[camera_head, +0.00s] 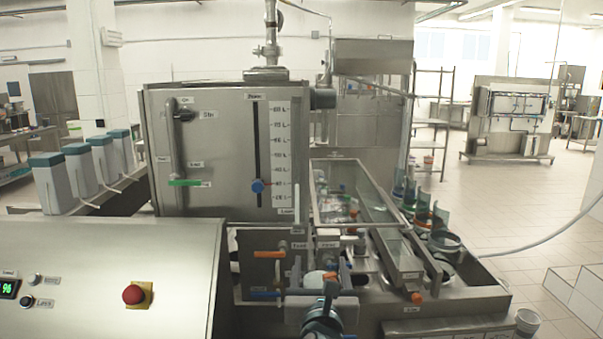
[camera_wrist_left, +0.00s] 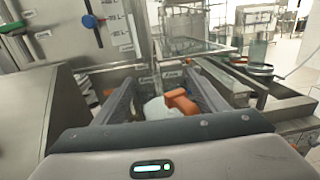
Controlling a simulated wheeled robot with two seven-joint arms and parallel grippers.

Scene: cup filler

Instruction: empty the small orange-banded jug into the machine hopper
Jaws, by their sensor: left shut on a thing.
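My left gripper (camera_head: 322,287) is at the bottom middle of the head view, low in front of the machine. It is shut on a white and orange thing (camera_wrist_left: 157,108), which shows between the fingers in the left wrist view. The fingers hide much of it, and I cannot tell whether it is a jug. A clear vessel with an orange band (camera_head: 422,211) stands in the row at the machine's right side. It also shows in the left wrist view (camera_wrist_left: 262,70). I cannot tell for sure which part is the hopper. My right gripper is not in view.
The steel tank (camera_head: 225,150) with a level scale stands behind my gripper. A glass-topped bin (camera_head: 325,205) is to its right. A panel with a red button (camera_head: 133,294) fills the lower left.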

